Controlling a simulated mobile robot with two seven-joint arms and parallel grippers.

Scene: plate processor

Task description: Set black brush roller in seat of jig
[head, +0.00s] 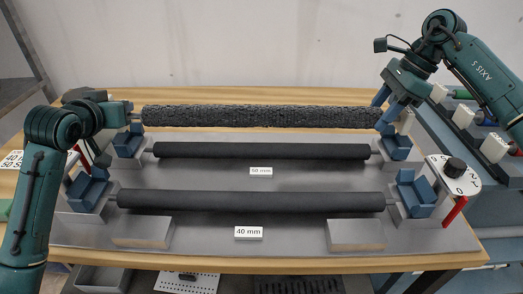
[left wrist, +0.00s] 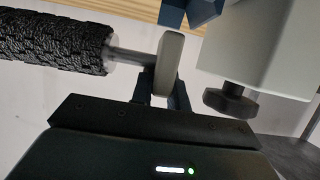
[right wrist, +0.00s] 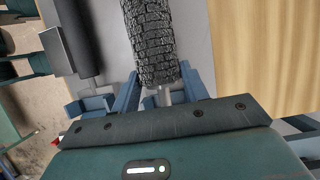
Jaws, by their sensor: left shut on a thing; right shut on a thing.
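The black brush roller (head: 262,116) has a rough, knobbly surface and is held roughly level across the back of the jig plate (head: 245,180). My left gripper (head: 134,113) is shut at its left end; in the left wrist view the fingers (left wrist: 162,92) are at the thin metal shaft (left wrist: 128,56), beside a pale disc (left wrist: 168,65). My right gripper (head: 382,110) is shut on its right end; in the right wrist view the fingers (right wrist: 160,90) straddle the shaft. Blue seats stand at back left (head: 128,142) and back right (head: 397,148). Contact between shaft and seats is unclear.
Two smooth dark rollers lie nearer the front, one in the middle (head: 262,151) and a thicker one (head: 250,202) in front. Blue seats stand at front left (head: 88,190) and front right (head: 414,190). A white dial plate with a red handle (head: 454,210) is at the right.

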